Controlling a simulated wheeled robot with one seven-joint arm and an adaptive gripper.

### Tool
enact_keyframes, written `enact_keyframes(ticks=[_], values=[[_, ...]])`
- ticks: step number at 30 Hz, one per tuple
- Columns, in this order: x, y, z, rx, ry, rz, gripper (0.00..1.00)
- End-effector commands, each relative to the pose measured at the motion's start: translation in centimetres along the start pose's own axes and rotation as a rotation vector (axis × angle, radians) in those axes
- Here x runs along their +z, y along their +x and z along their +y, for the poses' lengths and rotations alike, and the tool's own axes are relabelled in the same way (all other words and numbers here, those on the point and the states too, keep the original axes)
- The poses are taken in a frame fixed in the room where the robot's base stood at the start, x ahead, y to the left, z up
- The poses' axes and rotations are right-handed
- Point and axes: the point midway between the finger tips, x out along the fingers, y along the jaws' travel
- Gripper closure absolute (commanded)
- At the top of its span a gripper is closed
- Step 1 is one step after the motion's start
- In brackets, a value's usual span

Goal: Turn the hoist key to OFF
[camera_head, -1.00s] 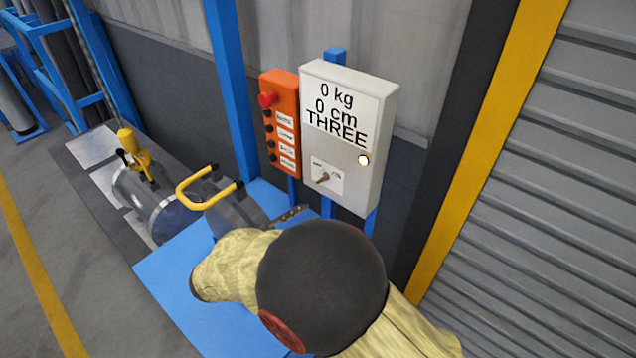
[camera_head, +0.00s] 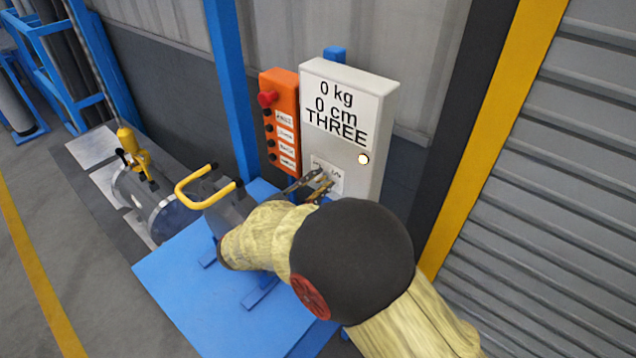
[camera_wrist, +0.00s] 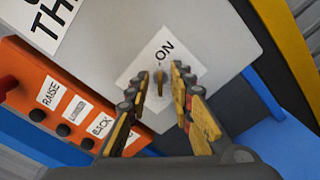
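The brass-coloured hoist key (camera_wrist: 159,82) stands on a white label plate (camera_wrist: 158,67) low on the box front. "ON" is readable on the plate; the OFF marking is not readable. My gripper (camera_wrist: 159,78) is open, its fingertips on either side of the key, with a gap visible around it. In the head view my gripper (camera_head: 318,184) is at the plate, and its fingers mostly cover the key.
An orange button panel (camera_head: 281,120) with a red knob is left of the box. A pale round lamp (camera_head: 363,158) is on the box.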

Motion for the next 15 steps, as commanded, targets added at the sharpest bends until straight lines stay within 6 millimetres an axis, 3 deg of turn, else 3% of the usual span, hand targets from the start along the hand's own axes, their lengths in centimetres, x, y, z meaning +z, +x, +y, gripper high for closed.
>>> enact_keyframes(ticks=[5, 15], values=[[0.01, -0.01, 0.02, 0.0, 0.0, 0.0, 0.78], [0.02, -0.02, 0.0, -0.001, 0.001, 0.0, 0.97]])
